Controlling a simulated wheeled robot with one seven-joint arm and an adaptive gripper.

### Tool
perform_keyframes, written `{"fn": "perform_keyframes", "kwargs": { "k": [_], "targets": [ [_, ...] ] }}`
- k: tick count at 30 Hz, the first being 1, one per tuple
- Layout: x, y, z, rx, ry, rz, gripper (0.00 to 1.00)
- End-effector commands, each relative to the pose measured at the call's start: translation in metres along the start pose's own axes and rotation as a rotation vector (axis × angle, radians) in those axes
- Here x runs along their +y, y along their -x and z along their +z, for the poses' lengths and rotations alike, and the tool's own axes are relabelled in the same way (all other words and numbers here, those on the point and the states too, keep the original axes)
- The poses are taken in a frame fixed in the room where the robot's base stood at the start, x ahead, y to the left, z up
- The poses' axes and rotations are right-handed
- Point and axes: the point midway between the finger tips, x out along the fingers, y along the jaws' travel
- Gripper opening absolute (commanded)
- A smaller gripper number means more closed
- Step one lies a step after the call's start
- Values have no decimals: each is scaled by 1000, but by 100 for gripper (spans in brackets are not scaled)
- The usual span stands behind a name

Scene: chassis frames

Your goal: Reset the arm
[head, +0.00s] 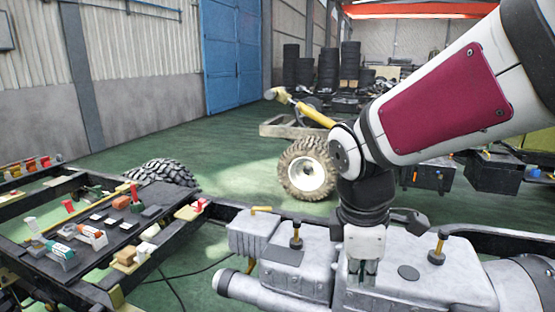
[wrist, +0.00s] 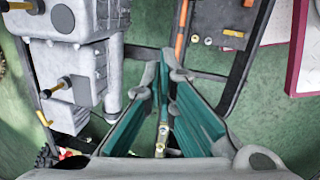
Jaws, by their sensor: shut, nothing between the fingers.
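My gripper (head: 361,276) hangs at the end of my white and dark-red arm, pointing down in the head view. It shows in front of a grey metal housing (head: 420,283); I cannot tell whether it touches it. In the wrist view my gripper's green-padded fingers (wrist: 164,72) are shut with nothing between them. The grey housing shows at the upper left of the wrist view (wrist: 70,20), beside the fingers.
Yellow-topped posts (head: 437,247) stick up from the housing. A black chassis frame (head: 100,300) at the left carries a dark tray (head: 150,210) with small parts. A large wheel (head: 307,168) stands behind. Green floor (head: 130,150) is open at the back left.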

Motion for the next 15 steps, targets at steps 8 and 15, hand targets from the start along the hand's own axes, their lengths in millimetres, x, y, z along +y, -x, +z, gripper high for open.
{"fn": "perform_keyframes", "kwargs": {
  "k": [8, 15],
  "targets": [
    [-49, 43, 58, 96, -683, 97, 0],
    [-89, 57, 84, 252, -1162, 92, 0]
  ]
}}
